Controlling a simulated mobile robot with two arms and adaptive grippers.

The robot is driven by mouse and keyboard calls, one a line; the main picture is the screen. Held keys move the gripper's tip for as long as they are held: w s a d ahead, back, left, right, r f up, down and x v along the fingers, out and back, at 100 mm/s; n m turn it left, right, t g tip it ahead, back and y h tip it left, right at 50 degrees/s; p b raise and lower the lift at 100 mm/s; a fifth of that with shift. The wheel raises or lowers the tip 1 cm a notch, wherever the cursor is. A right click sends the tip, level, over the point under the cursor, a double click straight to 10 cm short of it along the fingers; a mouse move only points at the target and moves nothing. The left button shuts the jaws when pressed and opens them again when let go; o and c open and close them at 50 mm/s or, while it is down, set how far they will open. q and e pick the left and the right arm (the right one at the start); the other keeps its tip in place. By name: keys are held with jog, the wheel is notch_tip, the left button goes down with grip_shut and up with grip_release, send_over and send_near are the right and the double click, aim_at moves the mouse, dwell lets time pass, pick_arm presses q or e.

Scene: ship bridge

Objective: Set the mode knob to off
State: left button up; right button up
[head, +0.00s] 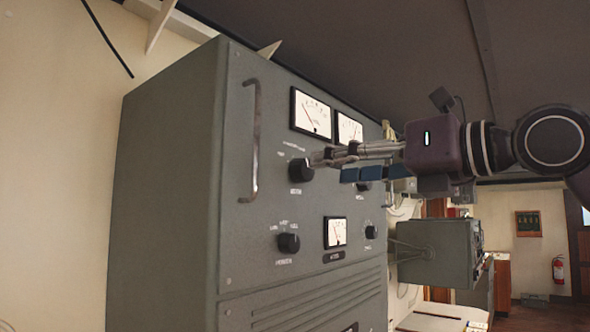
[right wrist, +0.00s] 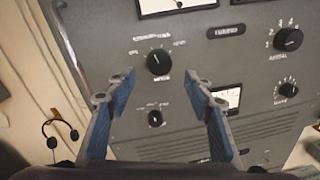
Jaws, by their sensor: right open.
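The grey cabinet's front panel carries several black knobs, and I cannot read which one is labelled mode. The upper left knob (head: 300,170) is just past my right gripper's fingertips; it also shows in the right wrist view (right wrist: 160,62). The lower left knob (head: 289,242) is below it and shows smaller in the wrist view (right wrist: 155,118). My right gripper (head: 333,160) is open and empty, its blue-padded fingers (right wrist: 158,84) spread to either side below the upper knob in the picture. Contact cannot be told. My left gripper is not in view.
A metal handle (head: 253,140) stands out at the panel's left edge. Dial meters (head: 311,114) sit above the knobs, and a small meter (head: 336,232) is lower right. Two more knobs (right wrist: 288,39) (right wrist: 288,90) are at right. A headset (right wrist: 55,135) hangs on the wall.

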aim_at(308, 171)
jog(key=shift+w+a+r+p, duration=0.4)
jog(key=shift+w+a+p, duration=0.25)
jog(key=shift+p, duration=0.45)
jog(key=x, duration=0.3)
jog(key=shift+a+f+p, duration=0.15)
jog(key=shift+f+p, duration=0.1)
jog(key=shift+p, duration=0.15)
jog(key=shift+w+a, duration=0.2)
jog(key=shift+a, duration=0.05)
jog(key=shift+s+d, duration=0.1)
jog(key=shift+d, duration=0.15)
jog(key=shift+c, duration=0.8)
jog(key=c, duration=1)
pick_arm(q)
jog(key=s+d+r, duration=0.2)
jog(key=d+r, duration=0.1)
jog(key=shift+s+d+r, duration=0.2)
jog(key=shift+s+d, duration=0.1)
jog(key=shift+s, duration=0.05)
pick_arm(e)
jog(key=shift+f, duration=0.1)
